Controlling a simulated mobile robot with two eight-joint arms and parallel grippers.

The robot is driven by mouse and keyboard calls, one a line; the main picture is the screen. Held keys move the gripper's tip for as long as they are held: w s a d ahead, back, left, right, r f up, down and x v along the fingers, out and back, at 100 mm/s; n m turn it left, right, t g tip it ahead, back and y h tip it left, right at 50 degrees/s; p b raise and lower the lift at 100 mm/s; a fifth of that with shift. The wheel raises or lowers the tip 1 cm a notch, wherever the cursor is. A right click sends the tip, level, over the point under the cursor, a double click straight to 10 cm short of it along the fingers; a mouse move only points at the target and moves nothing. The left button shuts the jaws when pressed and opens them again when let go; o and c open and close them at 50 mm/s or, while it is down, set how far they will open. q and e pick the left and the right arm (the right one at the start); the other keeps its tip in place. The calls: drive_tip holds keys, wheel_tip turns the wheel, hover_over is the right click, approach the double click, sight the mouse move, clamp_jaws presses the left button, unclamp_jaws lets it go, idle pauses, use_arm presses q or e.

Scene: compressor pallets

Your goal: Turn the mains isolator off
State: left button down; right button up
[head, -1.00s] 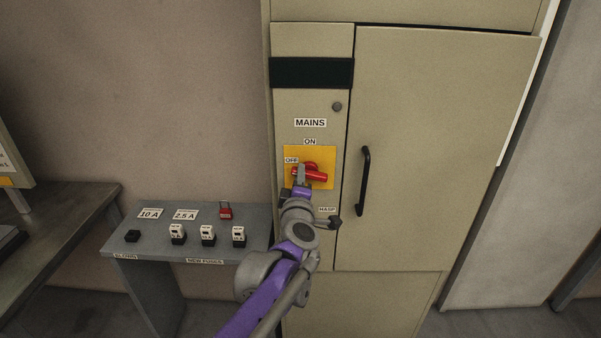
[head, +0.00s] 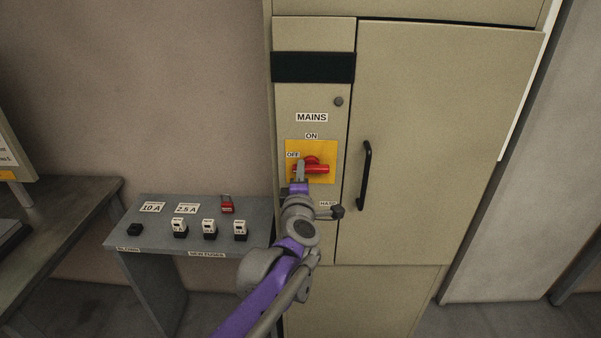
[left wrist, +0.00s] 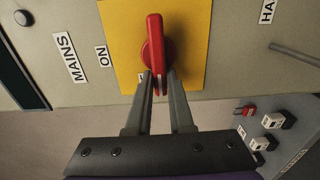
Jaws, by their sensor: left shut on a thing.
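The mains isolator's red handle (head: 316,169) sits on a yellow plate (head: 327,149) on the cabinet's narrow left panel. The handle lies about level, with its left end towards the OFF label (head: 292,154); the ON label (head: 311,136) is above it. My left gripper (head: 300,167) is at the handle's left end. In the left wrist view the red handle (left wrist: 155,40) stands upright in the picture, its near end between the fingers of my left gripper (left wrist: 159,80), which is shut on it. The fingers partly hide the OFF label there. My right gripper is not in view.
A black door handle (head: 365,175) is right of the isolator. A dark knob (head: 337,212) sticks out by the HASP label (head: 327,203). A grey shelf (head: 150,225) at left carries several fuses and a red padlock (head: 227,204).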

use_arm(q)
drive_tip(key=c, duration=0.8)
unclamp_jaws()
drive_tip(key=shift+d, duration=0.1)
drive_tip(key=s+b, duration=0.1)
drive_tip(key=s, duration=0.9)
drive_tip(key=shift+s, duration=0.35)
